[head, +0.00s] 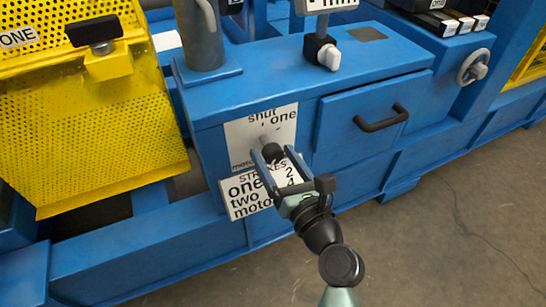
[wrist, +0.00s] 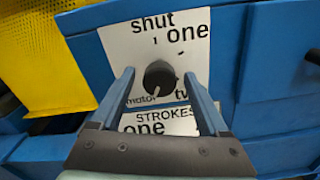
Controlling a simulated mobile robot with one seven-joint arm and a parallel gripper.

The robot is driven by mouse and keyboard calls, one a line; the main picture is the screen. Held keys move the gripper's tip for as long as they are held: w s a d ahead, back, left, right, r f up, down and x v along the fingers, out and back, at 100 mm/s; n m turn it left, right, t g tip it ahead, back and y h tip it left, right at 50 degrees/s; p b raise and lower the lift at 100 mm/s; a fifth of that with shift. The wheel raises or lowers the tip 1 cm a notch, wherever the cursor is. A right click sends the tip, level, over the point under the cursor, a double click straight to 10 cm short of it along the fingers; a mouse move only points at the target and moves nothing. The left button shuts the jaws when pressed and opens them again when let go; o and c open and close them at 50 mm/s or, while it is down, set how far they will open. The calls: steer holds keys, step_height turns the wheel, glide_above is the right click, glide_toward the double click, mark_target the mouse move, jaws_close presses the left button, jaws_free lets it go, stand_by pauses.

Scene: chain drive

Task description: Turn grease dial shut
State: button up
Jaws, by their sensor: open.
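The grease dial is a dark round knob (wrist: 159,76) on a white label plate (wrist: 112,45) on the blue cabinet's front. The plate reads "shut" at the top, "one" at upper right, "motor" at lower left and a partly covered "tw" at lower right. The knob also shows in the head view (head: 272,152). My gripper (head: 275,162) is open, its blue fingers on either side of the knob. In the wrist view, gaps show between fingers and knob.
A "STROKES" label (head: 240,205) lies just below the dial plate. A drawer with a dark handle (head: 381,118) is to the right. A yellow perforated guard (head: 90,135) stands left. A black-and-white knob (head: 322,52) and a grey post (head: 200,35) sit on top.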

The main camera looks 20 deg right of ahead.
steer(key=shift+w, duration=0.65)
jaws_close()
